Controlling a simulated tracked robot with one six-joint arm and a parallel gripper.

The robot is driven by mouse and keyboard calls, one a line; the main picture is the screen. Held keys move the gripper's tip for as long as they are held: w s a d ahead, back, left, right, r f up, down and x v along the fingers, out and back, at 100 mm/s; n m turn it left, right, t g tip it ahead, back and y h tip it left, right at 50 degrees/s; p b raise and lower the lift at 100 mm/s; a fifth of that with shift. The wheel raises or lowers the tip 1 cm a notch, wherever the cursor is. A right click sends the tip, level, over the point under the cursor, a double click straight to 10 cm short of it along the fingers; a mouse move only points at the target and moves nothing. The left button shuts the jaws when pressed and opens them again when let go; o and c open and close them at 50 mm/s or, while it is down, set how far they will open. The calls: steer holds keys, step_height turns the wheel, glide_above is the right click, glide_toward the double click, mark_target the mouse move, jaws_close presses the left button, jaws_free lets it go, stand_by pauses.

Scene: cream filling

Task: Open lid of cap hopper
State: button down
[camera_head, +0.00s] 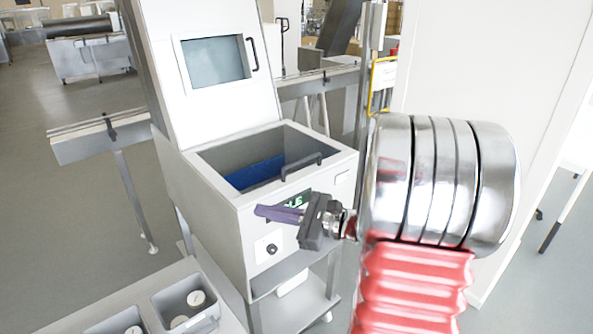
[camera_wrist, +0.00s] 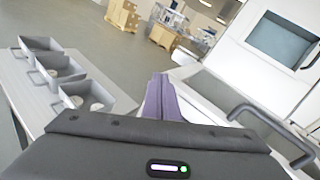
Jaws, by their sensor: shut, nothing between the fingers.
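The cap hopper (camera_head: 222,215) is a pale box on a stand, in the middle of the head view. Its lid (camera_head: 205,105), a white panel with a window (camera_head: 215,61) and a black handle (camera_head: 252,54), stands raised at the back. The box top is open, with blue (camera_head: 258,172) visible inside. The raised lid also shows at the upper right of the wrist view (camera_wrist: 255,62). My gripper (camera_head: 257,211), with purple fingers, is shut and empty in front of the hopper's front face. Its fingers (camera_wrist: 159,78) lie together in the wrist view.
A second dark handle (camera_head: 300,166) is on the hopper's front rim, near my gripper. Grey bins (camera_head: 187,302) with round pale things stand on a table at the lower left. A conveyor rail (camera_head: 98,138) runs behind the hopper. Cardboard boxes (camera_wrist: 123,14) are farther back.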

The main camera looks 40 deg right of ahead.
steer(key=d+m+t+h, duration=0.3)
steer(key=d+m, duration=0.2)
steer(key=d, duration=0.5)
steer(key=m+t+h, duration=0.2)
steer(key=m+h, duration=0.3)
glide_toward(312, 171)
steer(key=s+a+r, duration=0.1)
steer(key=s+a, duration=0.2)
steer(key=shift+w+d+r, duration=0.1)
steer(key=shift+d+r, duration=0.05)
steer(key=shift+r, duration=0.15)
steer(key=w, duration=0.3)
steer(key=w+r, duration=0.1)
steer(key=w, duration=0.2)
steer(key=w+r, duration=0.1)
steer(key=w, duration=0.3)
steer(key=shift+s+r, duration=0.1)
steer(key=shift+r, duration=0.05)
